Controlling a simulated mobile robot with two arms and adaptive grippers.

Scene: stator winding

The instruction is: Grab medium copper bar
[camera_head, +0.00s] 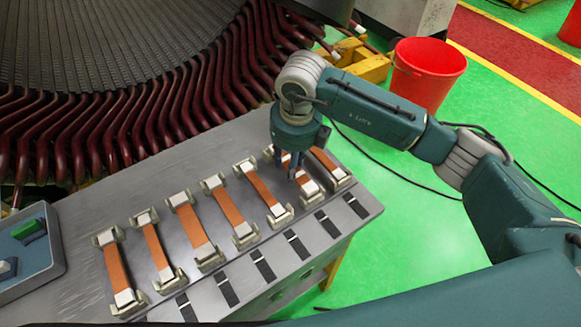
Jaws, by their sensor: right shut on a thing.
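Several copper bars lie side by side in pale end holders on a grey metal table (82,205). They include one at the left end (117,268) and one at the right end (324,160). My right gripper (291,173) points down over the second copper bar from the right (306,183) and is shut on it. The gripper hides the far part of this bar, which appears to be still in its holders. Which bars count as medium is hard to tell by size. My left gripper is not in view.
A large stator with dark red winding ends (150,120) stands behind the table. A blue-grey tray (40,262) with a green item sits at the left. A red bucket (425,75) stands on the green floor at the upper right, where a black cable also lies.

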